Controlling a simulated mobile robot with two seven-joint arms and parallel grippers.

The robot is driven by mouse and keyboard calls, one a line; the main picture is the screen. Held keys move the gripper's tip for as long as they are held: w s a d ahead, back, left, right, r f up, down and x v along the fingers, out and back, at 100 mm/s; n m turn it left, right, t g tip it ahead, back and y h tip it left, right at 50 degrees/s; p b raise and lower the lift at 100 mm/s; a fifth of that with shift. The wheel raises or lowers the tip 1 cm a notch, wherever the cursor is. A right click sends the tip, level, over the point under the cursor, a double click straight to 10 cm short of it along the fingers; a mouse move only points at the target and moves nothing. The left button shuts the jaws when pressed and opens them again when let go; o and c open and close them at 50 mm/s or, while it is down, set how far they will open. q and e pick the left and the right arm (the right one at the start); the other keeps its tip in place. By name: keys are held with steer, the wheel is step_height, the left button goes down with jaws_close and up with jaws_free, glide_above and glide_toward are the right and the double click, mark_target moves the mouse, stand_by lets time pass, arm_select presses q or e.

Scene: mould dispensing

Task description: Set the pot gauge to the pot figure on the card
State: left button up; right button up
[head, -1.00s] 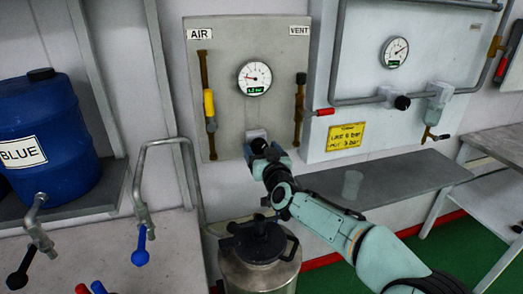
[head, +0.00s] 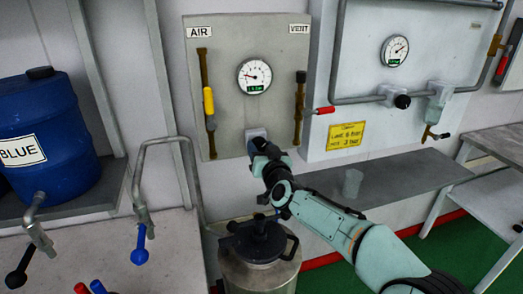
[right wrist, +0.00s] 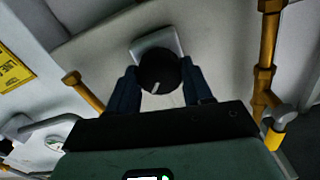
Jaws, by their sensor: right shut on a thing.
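The pot gauge (head: 254,76) is a round white dial on a grey panel. Its needle points left and slightly up; its small green display is too small to read surely. Below it, my right gripper (head: 261,146) is shut on a black knob, which it mostly hides in the head view. In the right wrist view, the black knob (right wrist: 159,73) sits between the two fingers (right wrist: 161,88), its pale mark toward the lower left. The yellow card (head: 345,136) hangs to the right; its lower line seems to read 3 bar. My left gripper is not in view.
A yellow-handled AIR valve (head: 209,108) and a red-handled VENT valve (head: 323,110) flank the gauge. A second gauge (head: 394,50) is on the right panel. A lidded metal pot (head: 260,266) stands below my right arm. A clear cup (head: 352,183) is on the grey shelf.

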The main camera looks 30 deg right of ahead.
steer(key=m+b, duration=0.1)
steer(key=m, duration=0.4)
steer(key=shift+b, duration=0.35)
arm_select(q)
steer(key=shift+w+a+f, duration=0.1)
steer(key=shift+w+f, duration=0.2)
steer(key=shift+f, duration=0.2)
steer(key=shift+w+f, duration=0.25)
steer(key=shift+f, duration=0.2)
arm_select(e)
steer(key=shift+m, duration=0.5)
steer(key=o, duration=1)
steer(key=shift+o, duration=0.2)
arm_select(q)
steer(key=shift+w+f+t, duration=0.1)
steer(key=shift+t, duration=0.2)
arm_select(e)
steer(key=v, duration=1.3)
steer(key=shift+s, duration=0.15)
